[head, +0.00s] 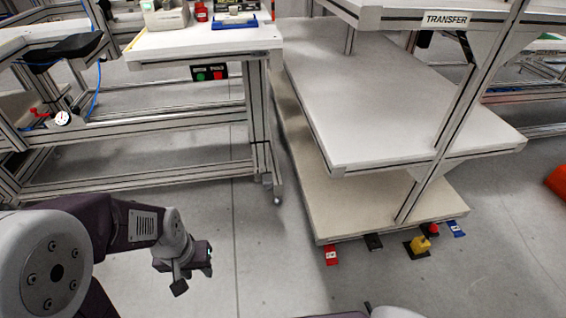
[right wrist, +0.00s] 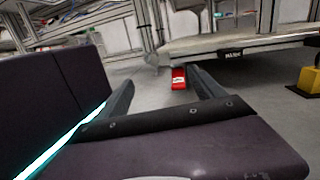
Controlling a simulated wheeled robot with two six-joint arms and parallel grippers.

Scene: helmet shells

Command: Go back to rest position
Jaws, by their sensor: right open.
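My left gripper (head: 190,276) hangs over the bare floor in the lower left of the head view, on the arm that comes in from the left. I cannot tell from this angle whether its jaws are apart. My right gripper (right wrist: 158,88) shows in the right wrist view with its two fingers apart and nothing between them. Beyond its fingertips lie the floor and a small red floor marker (right wrist: 179,78). In the head view only a small part of my right arm shows at the bottom edge. No helmet shell is visible in either view.
A white workbench (head: 200,42) with a red-green button box (head: 210,72) stands at the upper left. A shelf rack marked TRANSFER (head: 446,19) stands at centre right. Red (head: 330,255), black, yellow and blue (head: 456,228) pieces lie at its foot. The near floor is clear.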

